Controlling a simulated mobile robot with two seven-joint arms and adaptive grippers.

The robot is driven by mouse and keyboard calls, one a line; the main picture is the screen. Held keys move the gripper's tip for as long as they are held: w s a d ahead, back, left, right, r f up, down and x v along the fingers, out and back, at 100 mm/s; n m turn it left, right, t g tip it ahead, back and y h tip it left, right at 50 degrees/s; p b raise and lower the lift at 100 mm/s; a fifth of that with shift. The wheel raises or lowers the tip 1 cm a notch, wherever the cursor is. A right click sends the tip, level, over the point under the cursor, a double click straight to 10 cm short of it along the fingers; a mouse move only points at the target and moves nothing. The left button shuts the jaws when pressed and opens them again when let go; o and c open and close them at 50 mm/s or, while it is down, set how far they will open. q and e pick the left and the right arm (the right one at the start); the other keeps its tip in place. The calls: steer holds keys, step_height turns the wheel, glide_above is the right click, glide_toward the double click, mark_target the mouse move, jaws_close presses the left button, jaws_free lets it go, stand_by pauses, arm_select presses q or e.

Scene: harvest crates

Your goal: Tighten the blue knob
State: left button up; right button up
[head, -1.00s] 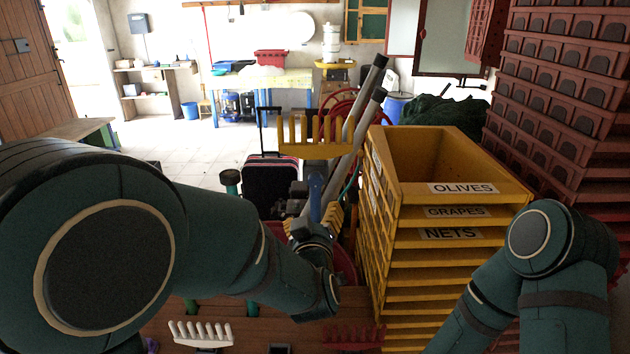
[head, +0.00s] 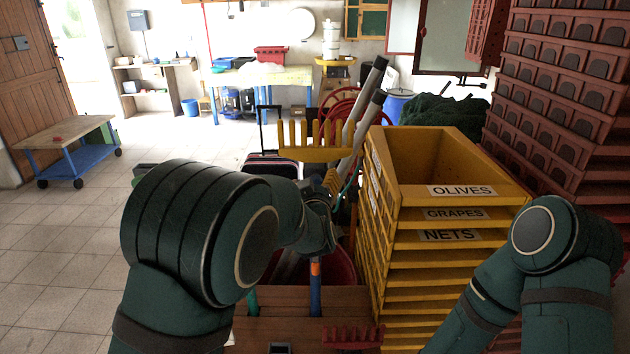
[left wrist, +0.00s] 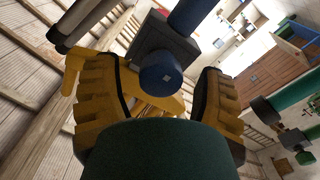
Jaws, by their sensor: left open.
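The blue knob (left wrist: 160,78) shows in the left wrist view as a round blue cap with a small pale square at its centre. It sits on a dark grey block (left wrist: 163,48) next to a blue pole (left wrist: 187,14). My left gripper (head: 328,184) is open, its yellow ridged fingers on either side of the knob in the wrist view with gaps visible; I cannot tell any contact. In the head view the knob is hidden behind my left wrist. Only my right arm shows at the right; its gripper is out of view.
A yellow rake head (head: 315,140) and grey poles (head: 368,92) stand close behind my left gripper. Stacked yellow crates (head: 448,268) are just right of it, with red crates (head: 560,90) beyond. A blue cart (head: 68,160) stands on open floor at left.

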arm_select(q)
steer(key=shift+w, duration=0.25)
steer(key=c, duration=1.2)
steer(key=shift+m, duration=0.3)
steer(key=m, duration=0.3)
steer(key=shift+d+m, duration=0.1)
steer(key=shift+m, duration=0.2)
steer(key=m, duration=0.3)
steer(key=shift+d+m, duration=0.1)
steer(key=shift+m, duration=0.2)
steer(key=m+p, duration=0.1)
steer(key=m, duration=0.4)
steer(key=shift+d+m, duration=0.1)
steer(key=shift+m, duration=0.2)
steer(key=m, duration=0.5)
steer(key=shift+p, duration=0.35)
steer(key=shift+m, duration=0.3)
